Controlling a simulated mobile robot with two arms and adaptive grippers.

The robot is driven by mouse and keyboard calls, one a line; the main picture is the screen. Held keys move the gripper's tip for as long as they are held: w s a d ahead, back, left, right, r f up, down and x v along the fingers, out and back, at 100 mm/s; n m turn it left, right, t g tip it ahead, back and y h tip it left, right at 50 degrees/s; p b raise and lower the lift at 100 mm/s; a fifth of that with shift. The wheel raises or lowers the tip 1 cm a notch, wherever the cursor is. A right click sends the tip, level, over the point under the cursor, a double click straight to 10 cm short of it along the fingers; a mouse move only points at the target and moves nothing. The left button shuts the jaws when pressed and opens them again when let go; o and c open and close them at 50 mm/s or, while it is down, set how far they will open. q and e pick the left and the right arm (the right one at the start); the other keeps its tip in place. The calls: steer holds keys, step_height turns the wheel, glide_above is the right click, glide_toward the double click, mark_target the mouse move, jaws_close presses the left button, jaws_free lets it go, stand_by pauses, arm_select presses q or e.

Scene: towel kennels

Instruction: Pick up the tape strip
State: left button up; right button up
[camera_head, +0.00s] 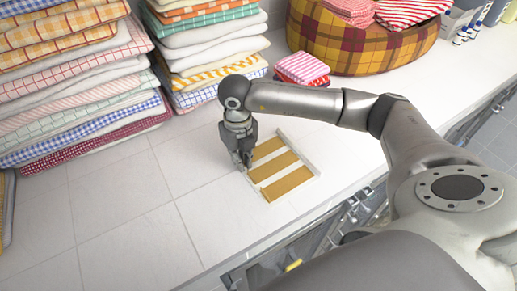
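Three golden-brown strips, which look like the tape strips, lie side by side: the far strip (267,148), the middle strip (275,166) and the near strip (288,184). They lie flat with pale gaps between them, in a shallow light holder with a thin raised rim (301,155). My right gripper (244,164) points down at the left ends of the strips. Its dark fingers are small and partly overlap each other, so I cannot tell whether they are open, or touch a strip. My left gripper is not in view.
Tall stacks of folded towels stand at the back left (75,75) and back middle (205,45). Small folded red-striped cloths (301,68) lie near a plaid round cushion (365,45). The white tiled counter (130,205) is clear at front left. Its front edge runs below the strips.

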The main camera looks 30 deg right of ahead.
jaws_close()
steer(key=shift+r, duration=0.15)
steer(key=shift+r, duration=0.2)
step_height(320, 180, up, 2)
steer(key=shift+b, duration=0.55)
steer(key=s+a+r+b, duration=0.1)
steer(key=s+a+r, duration=0.2)
steer(key=a+r, duration=0.3)
steer(key=s+a+r+b, duration=0.2)
steer(key=s+a+r, duration=0.1)
steer(key=a+r, duration=0.3)
step_height(320, 180, up, 2)
steer(key=shift+s+a+r, duration=0.2)
steer(key=shift+s, duration=0.05)
